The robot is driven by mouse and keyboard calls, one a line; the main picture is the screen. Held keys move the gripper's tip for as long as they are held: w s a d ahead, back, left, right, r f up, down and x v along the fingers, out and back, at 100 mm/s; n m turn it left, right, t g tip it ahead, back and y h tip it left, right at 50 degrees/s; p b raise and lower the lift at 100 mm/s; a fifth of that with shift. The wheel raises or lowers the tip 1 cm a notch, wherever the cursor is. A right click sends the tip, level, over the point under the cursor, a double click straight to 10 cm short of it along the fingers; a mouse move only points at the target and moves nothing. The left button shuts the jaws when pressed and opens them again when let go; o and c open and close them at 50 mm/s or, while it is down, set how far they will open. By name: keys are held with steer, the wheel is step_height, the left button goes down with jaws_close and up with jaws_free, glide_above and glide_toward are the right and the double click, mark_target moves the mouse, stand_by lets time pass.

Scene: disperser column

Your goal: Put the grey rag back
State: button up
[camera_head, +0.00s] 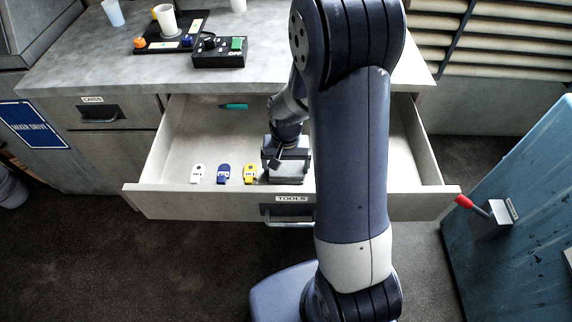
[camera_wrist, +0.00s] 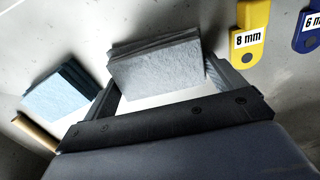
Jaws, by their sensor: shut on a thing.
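The grey rag (camera_wrist: 158,70) is a folded grey cloth block between the two fingers of my gripper (camera_wrist: 172,82) in the wrist view. My gripper is shut on it. In the head view my gripper (camera_head: 287,160) is down inside the open drawer (camera_head: 185,130) labelled TOOLS, near its front wall. The grey rag (camera_head: 287,180) shows there below the fingers, low in the drawer. I cannot tell whether it touches the drawer floor. A blue folded rag (camera_wrist: 62,94) lies beside my gripper in the wrist view; my arm hides it in the head view.
White (camera_head: 197,174), blue (camera_head: 223,174) and yellow (camera_head: 250,174) tags lie left of my gripper. A teal tool (camera_head: 233,106) lies at the drawer's back. A brown rod (camera_wrist: 36,133) lies near the blue rag. A red-handled lever (camera_head: 472,206) sticks out from the blue cabinet at right.

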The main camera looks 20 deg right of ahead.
mark_target(286, 167)
steer(key=shift+f, duration=0.15)
steer(key=o, duration=0.7)
step_height(286, 167, up, 12)
steer(key=shift+r+p, duration=0.2)
steer(key=shift+p, duration=0.45)
